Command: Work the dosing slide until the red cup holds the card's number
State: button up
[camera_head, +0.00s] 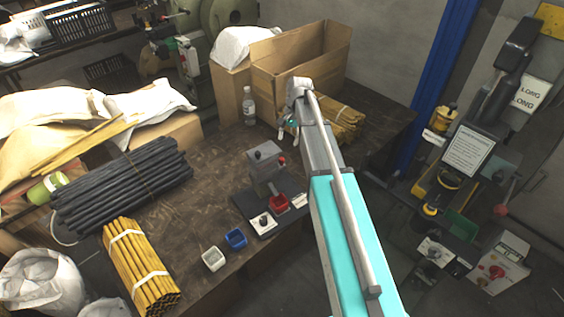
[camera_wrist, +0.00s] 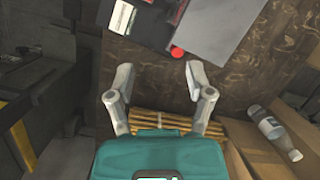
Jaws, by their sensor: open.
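The dosing device stands on the wooden table, with a grey block-shaped top (camera_head: 265,158) on a dark base. A red knob (camera_head: 282,160) sticks out at its right side; a red knob also shows in the wrist view (camera_wrist: 177,52). The red cup (camera_head: 278,203) stands on the base below the top; its contents cannot be made out. A small white card (camera_head: 299,201) lies beside it, its number unreadable; a white card shows in the wrist view (camera_wrist: 122,18). My gripper (camera_wrist: 152,84) is open and empty, apart from the red knob and behind the device in the head view.
A blue cup (camera_head: 236,238) and a white cup (camera_head: 214,258) stand near the table's front edge. Yellow rods (camera_head: 345,122), a bottle (camera_head: 249,106) and a cardboard box (camera_head: 300,60) are near my gripper. Black rods (camera_head: 125,185) lie left. Bare table (camera_head: 205,165) lies between.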

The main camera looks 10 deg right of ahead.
aim_at(282, 158)
jog(key=w+d+f+m+y+b, duration=0.1)
jog(key=w+d+m, duration=0.1)
jog(key=w, duration=0.5)
jog(key=shift+d+m+g, duration=0.4)
jog(key=shift+d, duration=0.05)
jog(key=shift+f, duration=0.15)
jog(key=b+x, duration=1.3)
jog(key=shift+a+f, duration=0.15)
jog(key=shift+f, duration=0.1)
dwell(0.4)
grip_shut()
